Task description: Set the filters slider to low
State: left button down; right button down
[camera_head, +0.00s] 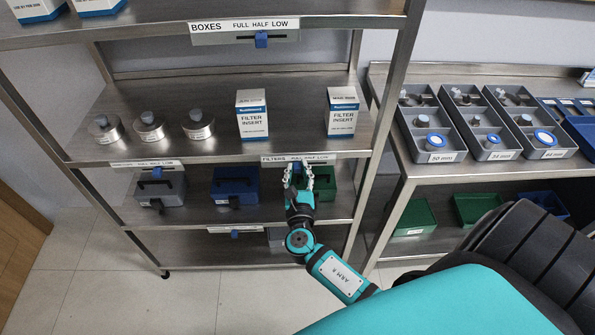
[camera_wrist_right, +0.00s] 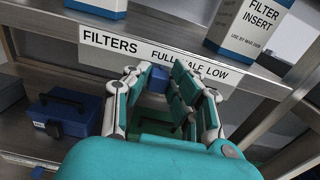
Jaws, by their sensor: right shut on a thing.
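The filters slider is a rail under the shelf edge with a white label (camera_head: 272,159) reading FILTERS, FULL, HALF, LOW from left to right. The label (camera_wrist_right: 110,43) is large in the right wrist view. Its blue knob (camera_wrist_right: 157,79) sits below the FULL end of the label, between my right gripper's fingers (camera_wrist_right: 158,92). In the head view my right gripper (camera_head: 299,180) reaches up to the rail from below and is shut on the knob. The fingers hide part of the knob and rail. My left gripper is not in view.
Filter insert boxes (camera_head: 252,117) and round metal canisters (camera_head: 197,124) stand on the shelf above. A boxes slider (camera_head: 261,40) is higher up. Gray trays (camera_head: 433,135) fill the right bench.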

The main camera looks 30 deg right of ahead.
jog(key=s+d, duration=0.1)
jog(key=d, duration=0.1)
jog(key=s+d, duration=0.1)
jog(key=d, duration=0.1)
jog(key=s+d, duration=0.2)
jog(key=shift+d, duration=0.2)
jog(key=shift+w, duration=0.1)
jog(key=shift+a, duration=0.1)
jog(key=c, duration=1.6)
grip_release()
jog(key=o, duration=0.4)
jog(key=shift+d, duration=0.2)
jog(key=shift+o, duration=0.2)
jog(key=shift+s+a, duration=0.25)
jog(key=shift+s, duration=0.05)
send_near(325, 161)
jog(key=v, duration=0.5)
jog(key=shift+s+a, duration=0.1)
jog(key=shift+s, duration=0.15)
